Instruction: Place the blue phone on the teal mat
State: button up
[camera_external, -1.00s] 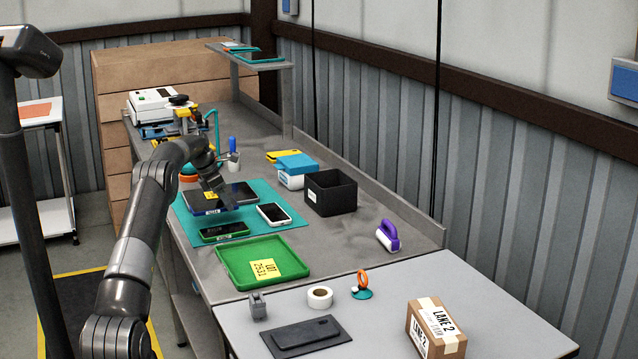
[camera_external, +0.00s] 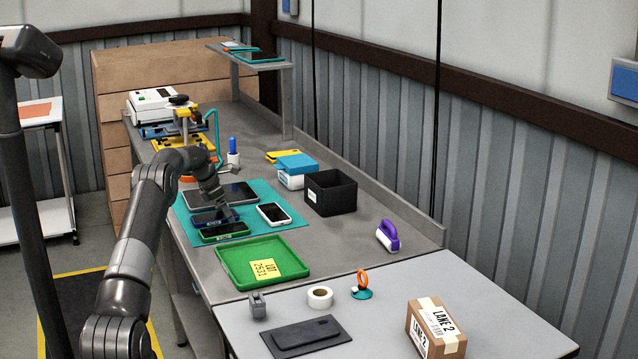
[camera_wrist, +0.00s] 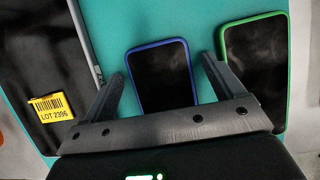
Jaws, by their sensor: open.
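The blue phone (camera_wrist: 162,78), dark-screened with a blue rim, lies face up over the teal mat (camera_wrist: 205,15) in the wrist view and appears to rest on it. In the external view the blue phone (camera_external: 207,217) is partly hidden by my gripper (camera_external: 226,214). The teal mat (camera_external: 285,228) lies on the grey bench. My gripper (camera_wrist: 162,68) is open, its fingers on either side of the phone with small gaps showing.
A green-rimmed phone (camera_wrist: 258,65) lies close to the right, and a dark tablet (camera_wrist: 40,60) with a yellow label to the left. A white phone (camera_external: 273,214), green tray (camera_external: 225,268) and black bin (camera_external: 331,192) are nearby.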

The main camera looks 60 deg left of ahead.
aim_at(208, 218)
jog(key=v, duration=1.2)
jog(key=shift+r, duration=0.15)
